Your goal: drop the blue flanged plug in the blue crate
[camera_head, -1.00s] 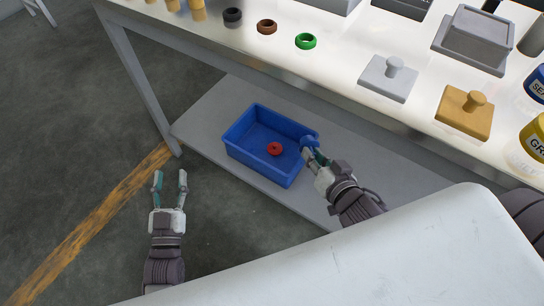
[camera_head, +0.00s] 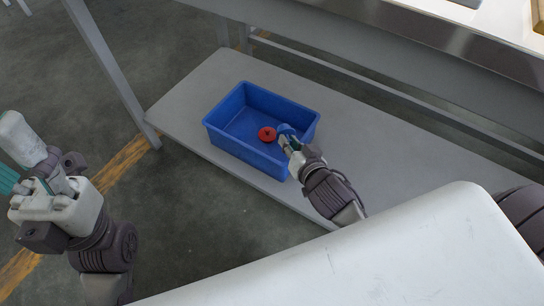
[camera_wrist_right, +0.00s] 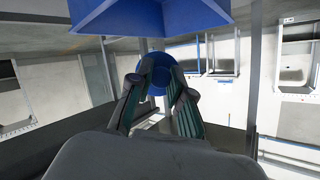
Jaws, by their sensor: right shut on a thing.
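The blue crate (camera_head: 226,137) sits on the grey lower shelf under the table; it also shows at the top of the right wrist view (camera_wrist_right: 115,20). My right gripper (camera_head: 285,138) is at the crate's right side and shut on the blue flanged plug (camera_head: 287,129). In the right wrist view the plug's round blue face (camera_wrist_right: 157,72) shows between the fingertips, with part of it hidden by them. In the head view the plug appears over the crate's right part; its height above the floor is unclear. My left gripper (camera_head: 17,162) is at the left edge, fingers apart, empty.
A red ring-like part (camera_head: 267,134) lies inside the crate, close to the plug in the picture. The lower shelf (camera_head: 195,95) is bare around the crate. The table's front edge (camera_head: 400,40) runs above and behind it, with a leg (camera_head: 112,75) at left.

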